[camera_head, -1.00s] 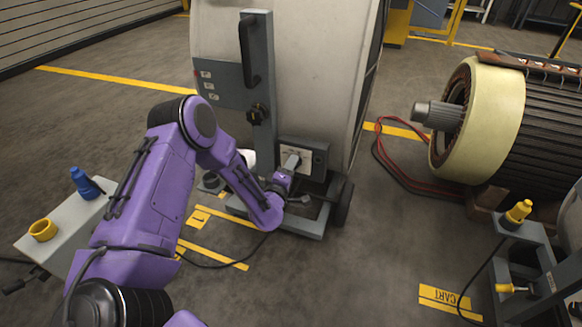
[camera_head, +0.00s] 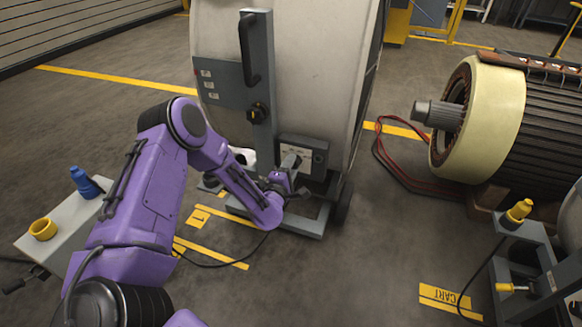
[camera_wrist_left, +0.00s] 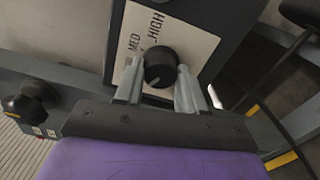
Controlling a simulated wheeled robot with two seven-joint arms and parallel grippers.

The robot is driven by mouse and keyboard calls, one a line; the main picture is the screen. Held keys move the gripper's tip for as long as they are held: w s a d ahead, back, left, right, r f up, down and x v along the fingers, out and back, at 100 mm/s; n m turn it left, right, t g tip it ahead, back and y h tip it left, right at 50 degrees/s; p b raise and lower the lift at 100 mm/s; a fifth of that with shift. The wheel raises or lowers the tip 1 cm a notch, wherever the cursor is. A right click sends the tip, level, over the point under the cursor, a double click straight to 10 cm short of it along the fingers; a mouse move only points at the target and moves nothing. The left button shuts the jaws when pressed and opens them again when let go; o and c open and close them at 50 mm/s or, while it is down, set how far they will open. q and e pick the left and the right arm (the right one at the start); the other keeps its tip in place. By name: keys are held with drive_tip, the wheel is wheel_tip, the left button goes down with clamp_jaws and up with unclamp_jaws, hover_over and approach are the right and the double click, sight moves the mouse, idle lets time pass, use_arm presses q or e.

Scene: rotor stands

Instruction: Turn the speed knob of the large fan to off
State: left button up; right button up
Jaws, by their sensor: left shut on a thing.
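The large fan (camera_head: 310,60) is a big grey drum on a wheeled frame. Its control box (camera_head: 318,155) sits low on the front, with a white label plate. In the left wrist view, the black round speed knob (camera_wrist_left: 160,66) lies between the two grey fingers of my left gripper (camera_wrist_left: 160,88), which is shut on it. The plate (camera_wrist_left: 155,30) shows the words MED and HIGH beside the knob; other marks are hidden. In the head view, my left gripper (camera_head: 290,165) is at the box and covers the knob. My right gripper is out of view.
Another black knob (camera_head: 257,113) and a tall handle (camera_head: 249,50) are on the fan's upright post. A large motor (camera_head: 490,115) with red cables lies to the right. Open floor lies in front.

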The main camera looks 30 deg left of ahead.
use_arm(q)
drive_tip(key=shift+f, duration=0.1)
drive_tip(key=o, duration=1.1)
drive_tip(key=shift+c, duration=0.2)
drive_tip(key=shift+s, duration=0.1)
drive_tip(key=p+v, duration=0.1)
drive_tip(key=v, duration=0.9)
drive_tip(key=shift+s+p, duration=0.2)
drive_tip(key=shift+p, duration=0.2)
